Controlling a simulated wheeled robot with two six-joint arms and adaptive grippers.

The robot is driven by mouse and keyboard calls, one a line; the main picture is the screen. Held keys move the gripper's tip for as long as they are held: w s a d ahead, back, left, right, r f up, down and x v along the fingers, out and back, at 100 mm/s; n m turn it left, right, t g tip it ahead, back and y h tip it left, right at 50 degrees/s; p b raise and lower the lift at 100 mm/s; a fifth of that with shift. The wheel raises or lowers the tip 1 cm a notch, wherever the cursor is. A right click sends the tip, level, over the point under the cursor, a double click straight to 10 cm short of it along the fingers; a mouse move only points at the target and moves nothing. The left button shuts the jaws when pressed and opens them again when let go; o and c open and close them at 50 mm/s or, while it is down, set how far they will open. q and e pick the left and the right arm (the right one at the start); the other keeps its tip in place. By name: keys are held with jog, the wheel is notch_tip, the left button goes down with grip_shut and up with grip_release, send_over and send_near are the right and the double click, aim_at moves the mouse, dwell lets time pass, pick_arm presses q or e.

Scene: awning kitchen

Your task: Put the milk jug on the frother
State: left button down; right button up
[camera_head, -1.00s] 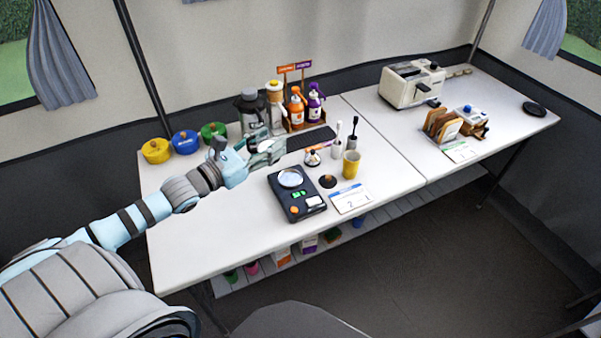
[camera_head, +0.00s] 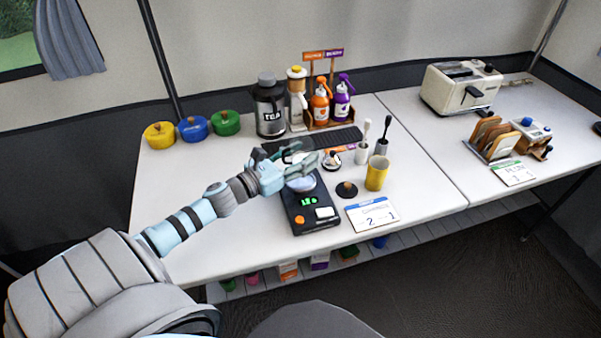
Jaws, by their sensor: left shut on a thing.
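My left gripper (camera_head: 304,165) is shut on a small greyish thing (camera_head: 293,157), which I take to be the milk jug. The fingers hide most of it, so its shape and tilt are hard to tell. The gripper is over the back end of a black device that I take to be the frother (camera_head: 312,215). This device has a pale round plate at the back, partly covered by the gripper, a green lit display, and an orange knob at the front. I cannot tell whether the jug touches the plate. My right gripper is not in view.
A black round lid (camera_head: 347,190), a yellow cup (camera_head: 377,173) and a label card (camera_head: 372,214) stand close right of the device. A tea flask (camera_head: 270,108) and syrup bottles (camera_head: 321,104) are behind. The table's left front (camera_head: 215,245) is clear.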

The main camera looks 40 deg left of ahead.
pick_arm(q)
notch_tip(320, 180, down, 4)
jog(key=shift+f+b, duration=0.15)
jog(key=shift+b, duration=0.55)
jog(key=shift+s+f, duration=0.15)
jog(key=shift+f, duration=0.1)
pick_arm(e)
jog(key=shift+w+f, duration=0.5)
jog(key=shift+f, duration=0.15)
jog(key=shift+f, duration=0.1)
pick_arm(q)
jog(key=shift+f, duration=0.2)
jog(key=c, duration=0.8)
grip_release()
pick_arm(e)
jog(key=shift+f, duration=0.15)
